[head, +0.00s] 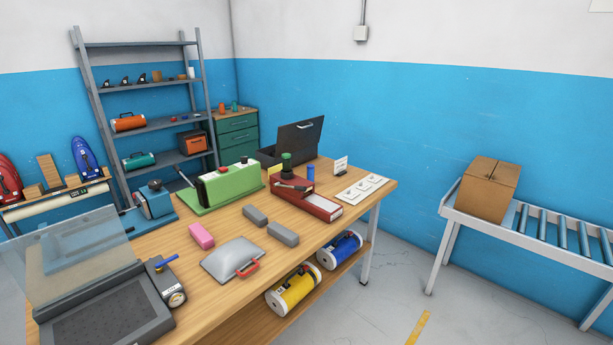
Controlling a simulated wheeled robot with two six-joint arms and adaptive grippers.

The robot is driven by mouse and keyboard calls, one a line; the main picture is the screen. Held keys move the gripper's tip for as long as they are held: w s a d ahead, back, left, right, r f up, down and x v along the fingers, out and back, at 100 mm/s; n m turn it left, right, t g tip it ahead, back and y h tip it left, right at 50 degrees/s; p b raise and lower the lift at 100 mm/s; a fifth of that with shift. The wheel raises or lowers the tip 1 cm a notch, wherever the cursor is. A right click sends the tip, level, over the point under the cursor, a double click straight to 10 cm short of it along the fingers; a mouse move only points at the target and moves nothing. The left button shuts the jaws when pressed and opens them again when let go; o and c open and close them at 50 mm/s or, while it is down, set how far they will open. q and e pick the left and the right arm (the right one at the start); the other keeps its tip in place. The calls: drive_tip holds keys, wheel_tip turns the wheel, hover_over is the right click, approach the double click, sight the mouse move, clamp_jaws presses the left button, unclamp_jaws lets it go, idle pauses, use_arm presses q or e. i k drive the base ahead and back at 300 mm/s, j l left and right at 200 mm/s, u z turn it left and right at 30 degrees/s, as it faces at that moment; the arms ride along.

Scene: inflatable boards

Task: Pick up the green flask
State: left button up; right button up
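A small green upright cylinder with a dark cap, which looks like the green flask (286,162), stands toward the back of the wooden table. It is at the far end of a red box (312,201), and its lower part is partly hidden. I cannot tell whether it stands on the box or behind it. A dark tool-like item lies on the red box in front of it. Neither of my grippers is in the head view.
A blue cylinder (310,173) stands right of the flask, with an open black case (290,143) behind. A green machine (228,186) is to the left. Grey blocks (283,234) and a grey pad (230,258) lie in front. A roller conveyor (539,229) stands at right.

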sight(286, 156)
drive_tip(key=u, duration=0.5)
drive_tip(key=i+l+u, duration=0.15)
drive_tip(key=l+u, duration=0.2)
drive_tip(key=i+l+u, duration=0.15)
drive_tip(key=l+u, duration=0.15)
drive_tip(key=i+l+u, duration=0.1)
drive_tip(key=l+u, duration=0.55)
drive_tip(key=l, duration=0.15)
